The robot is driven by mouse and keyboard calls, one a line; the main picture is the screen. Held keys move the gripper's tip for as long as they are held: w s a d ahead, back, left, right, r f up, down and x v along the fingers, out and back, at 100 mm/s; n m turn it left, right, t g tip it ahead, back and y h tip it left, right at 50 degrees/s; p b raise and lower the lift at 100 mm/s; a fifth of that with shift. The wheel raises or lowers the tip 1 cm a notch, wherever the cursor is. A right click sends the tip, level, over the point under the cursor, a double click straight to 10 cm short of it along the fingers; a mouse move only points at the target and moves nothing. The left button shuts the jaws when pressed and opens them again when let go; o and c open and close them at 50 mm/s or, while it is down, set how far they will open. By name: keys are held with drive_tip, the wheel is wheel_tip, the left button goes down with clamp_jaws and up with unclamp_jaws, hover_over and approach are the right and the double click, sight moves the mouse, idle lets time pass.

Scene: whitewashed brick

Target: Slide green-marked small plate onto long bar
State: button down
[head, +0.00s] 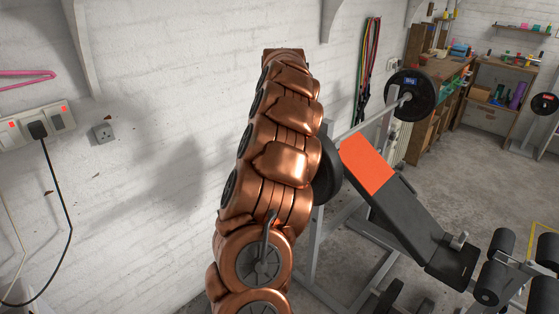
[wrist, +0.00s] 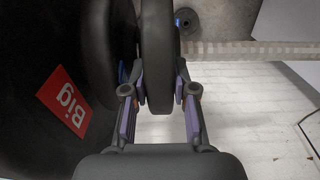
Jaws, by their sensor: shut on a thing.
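In the wrist view, my gripper (wrist: 160,75) is shut on the edge of a dark plate (wrist: 158,40), seen edge-on between its two fingers. No green mark shows on this plate from here. A large black plate with a red "Big" label (wrist: 50,120) stands just left of it; I cannot tell whether they touch. In the head view, the long bar (head: 373,120) runs from behind my copper arm to a black plate with a blue label (head: 420,108) at its far end. A dark plate (head: 326,172) shows at the near end. My arm hides the gripper there.
A bench with an orange headrest (head: 367,164) and dark pads stands right of my arm. The white brick wall (head: 150,170) is close on the left, with sockets (head: 38,126). Workbench and shelves (head: 440,85) stand at the back. A small disc with a blue centre (wrist: 186,18) shows in the wrist view.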

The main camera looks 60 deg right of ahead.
drive_tip(key=shift+d+r, duration=0.1)
drive_tip(key=shift+d, duration=0.05)
drive_tip(key=c, duration=0.8)
unclamp_jaws()
drive_tip(key=shift+c, duration=0.2)
drive_tip(key=shift+r, duration=0.65)
wheel_tip(320, 180, up, 6)
drive_tip(key=shift+f, duration=0.25)
drive_tip(key=shift+r, duration=0.35)
